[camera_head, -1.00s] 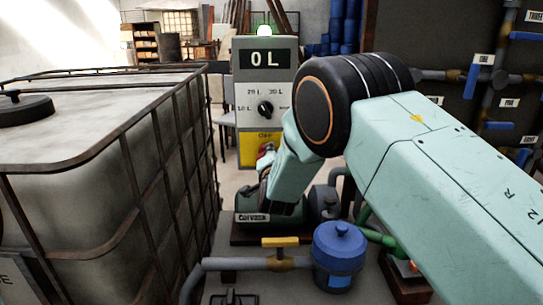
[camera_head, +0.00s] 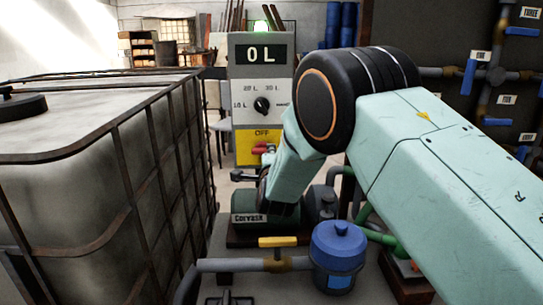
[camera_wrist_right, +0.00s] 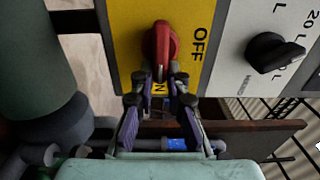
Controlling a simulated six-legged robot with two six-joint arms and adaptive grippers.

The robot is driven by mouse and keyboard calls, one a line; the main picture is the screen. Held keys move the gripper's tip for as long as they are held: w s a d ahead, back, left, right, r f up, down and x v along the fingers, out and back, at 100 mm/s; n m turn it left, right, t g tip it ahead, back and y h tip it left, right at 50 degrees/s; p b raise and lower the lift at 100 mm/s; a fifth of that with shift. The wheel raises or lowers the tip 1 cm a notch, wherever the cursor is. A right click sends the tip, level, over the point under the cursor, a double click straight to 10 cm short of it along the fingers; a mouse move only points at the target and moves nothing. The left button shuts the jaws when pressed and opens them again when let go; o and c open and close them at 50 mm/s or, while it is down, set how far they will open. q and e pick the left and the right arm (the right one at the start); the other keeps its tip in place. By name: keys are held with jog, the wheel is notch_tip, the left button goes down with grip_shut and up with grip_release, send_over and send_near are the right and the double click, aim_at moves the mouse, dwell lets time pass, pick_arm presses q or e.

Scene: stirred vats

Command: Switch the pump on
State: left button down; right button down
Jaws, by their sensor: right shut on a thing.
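My right gripper (camera_wrist_right: 160,78) is shut on the outer end of the switch handle. The dark green pump (camera_head: 250,205) is partly hidden by my right arm. My left gripper is not in view.
A black selector dial (camera_head: 262,105) sits above the switch. A caged white tank (camera_head: 70,160) fills the left side. A pipe with a yellow valve handle (camera_head: 278,242) and a blue filter housing (camera_head: 338,255) stand in front. A dark valve board (camera_head: 430,40) is at right.

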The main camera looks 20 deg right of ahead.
dwell(0.4)
jog(key=c, duration=1.3)
grip_release()
jog(key=shift+c, duration=0.2)
jog(key=v, duration=0.7)
jog(key=shift+s, duration=0.2)
jog(key=shift+a, duration=0.1)
